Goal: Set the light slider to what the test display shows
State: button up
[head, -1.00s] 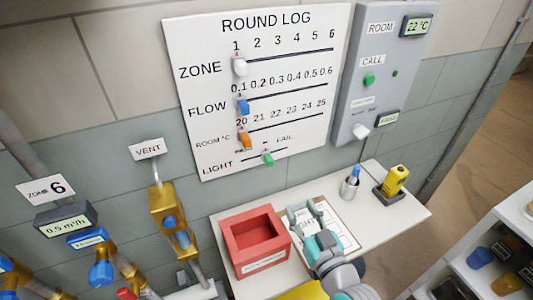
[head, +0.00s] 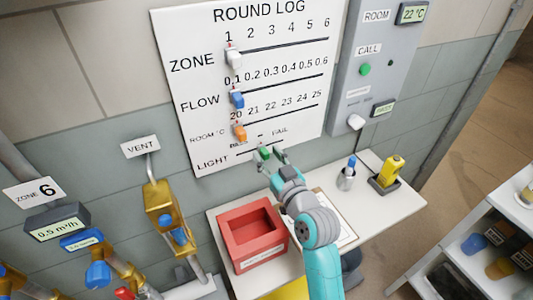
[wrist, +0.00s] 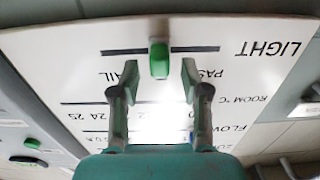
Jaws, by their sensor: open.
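The green light slider (head: 264,152) sits on the lowest track of the ROUND LOG board (head: 200,125). In the wrist view, which is upside down, the slider (wrist: 159,60) stands near the middle of its track, between PASS and FAIL. My gripper (head: 270,156) is at the slider, partly covering it in the head view. In the wrist view my gripper (wrist: 159,76) is open, with one finger on each side of the knob and visible gaps. The small display (head: 383,109) low on the grey panel is lit, but its text is too small to read.
Above are the white zone slider (head: 233,58), blue flow slider (head: 237,99) and orange room slider (head: 240,132). A red tray (head: 232,228), pen cup (head: 346,180) and yellow device (head: 391,168) stand on the table.

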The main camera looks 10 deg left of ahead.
jog(key=shift+w+a, duration=0.3)
jog(key=shift+w, duration=0.2)
grip_shut()
